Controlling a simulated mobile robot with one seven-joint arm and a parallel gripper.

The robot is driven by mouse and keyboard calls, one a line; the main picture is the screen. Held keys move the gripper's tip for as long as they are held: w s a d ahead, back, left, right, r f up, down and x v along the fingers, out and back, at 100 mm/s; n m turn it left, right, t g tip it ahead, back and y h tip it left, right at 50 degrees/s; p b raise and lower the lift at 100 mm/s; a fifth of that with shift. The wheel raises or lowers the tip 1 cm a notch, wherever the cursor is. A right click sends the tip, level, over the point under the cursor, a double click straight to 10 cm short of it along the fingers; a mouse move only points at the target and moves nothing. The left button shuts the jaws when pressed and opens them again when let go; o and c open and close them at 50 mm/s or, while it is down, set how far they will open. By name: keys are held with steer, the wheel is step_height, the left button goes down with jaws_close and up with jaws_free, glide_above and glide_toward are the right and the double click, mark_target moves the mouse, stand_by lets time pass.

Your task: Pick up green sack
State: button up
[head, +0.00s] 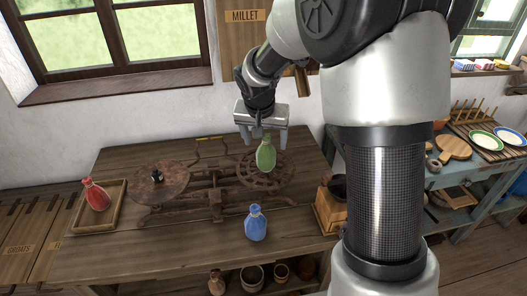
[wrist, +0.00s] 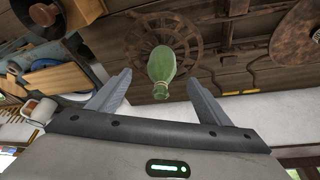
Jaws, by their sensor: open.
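The green sack (head: 266,154) is small and bottle-shaped, with a tied neck. It stands on the right-hand openwork pan (head: 258,180) of an old balance scale on the wooden table. In the wrist view the green sack (wrist: 161,68) shows between and beyond my fingers, with its neck towards the gripper. My gripper (head: 262,138) is open and points down at the sack from above. In the wrist view its two fingers (wrist: 160,95) are spread wide, one on each side of the sack, with gaps visible.
A blue sack (head: 256,223) stands on the table in front of the scale. A red sack (head: 96,195) sits in a wooden tray (head: 117,216) at the left. The left scale plate (head: 172,186) holds a small dark weight. A wooden grinder (head: 330,208) stands at the table's right edge.

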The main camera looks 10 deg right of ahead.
mark_target(267, 151)
steer(key=x, duration=0.7)
steer(key=shift+w+x, duration=0.2)
steer(key=shift+x, duration=1.1)
steer(key=shift+w+x, duration=0.15)
steer(key=shift+x, duration=1.2)
steer(key=shift+a+r, duration=0.1)
steer(key=shift+a, duration=0.1)
steer(key=shift+c, duration=0.5)
